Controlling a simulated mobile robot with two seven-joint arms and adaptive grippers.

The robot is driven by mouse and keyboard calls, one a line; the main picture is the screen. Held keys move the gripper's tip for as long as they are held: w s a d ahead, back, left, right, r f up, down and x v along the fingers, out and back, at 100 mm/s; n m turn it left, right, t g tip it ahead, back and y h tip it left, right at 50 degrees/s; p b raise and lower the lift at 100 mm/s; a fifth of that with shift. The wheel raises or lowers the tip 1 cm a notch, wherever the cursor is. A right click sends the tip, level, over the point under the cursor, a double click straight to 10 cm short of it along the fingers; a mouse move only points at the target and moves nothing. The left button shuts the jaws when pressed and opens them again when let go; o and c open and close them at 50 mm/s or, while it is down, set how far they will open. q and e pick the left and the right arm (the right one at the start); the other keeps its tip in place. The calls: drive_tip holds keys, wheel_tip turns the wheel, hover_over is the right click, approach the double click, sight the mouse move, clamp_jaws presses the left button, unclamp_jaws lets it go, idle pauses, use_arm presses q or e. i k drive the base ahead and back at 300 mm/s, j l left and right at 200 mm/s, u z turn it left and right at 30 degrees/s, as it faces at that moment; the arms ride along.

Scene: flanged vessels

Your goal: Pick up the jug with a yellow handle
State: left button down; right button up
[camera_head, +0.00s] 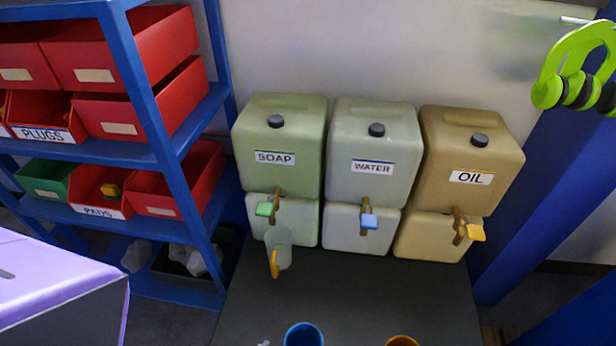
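The jug (282,248) is pale and translucent, with a yellow handle (274,264) facing me. It is upright below the green tap (264,209) of the soap container (279,145), in front of that container's lower part. I cannot tell whether its rim touches the tap. Neither of my grippers shows in the head view, so nothing of mine is seen at the jug.
The water container (374,140) and oil container (470,150) stand to the right on a dark table (350,290). A blue cup (304,335) and an orange cup (402,341) are cut by the bottom edge. Blue shelving (186,190) with red bins stands left.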

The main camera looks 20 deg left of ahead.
sight(277, 240)
drive_tip(key=u, duration=0.95)
drive_tip(key=k+l, duration=0.15)
drive_tip(key=k, duration=0.35)
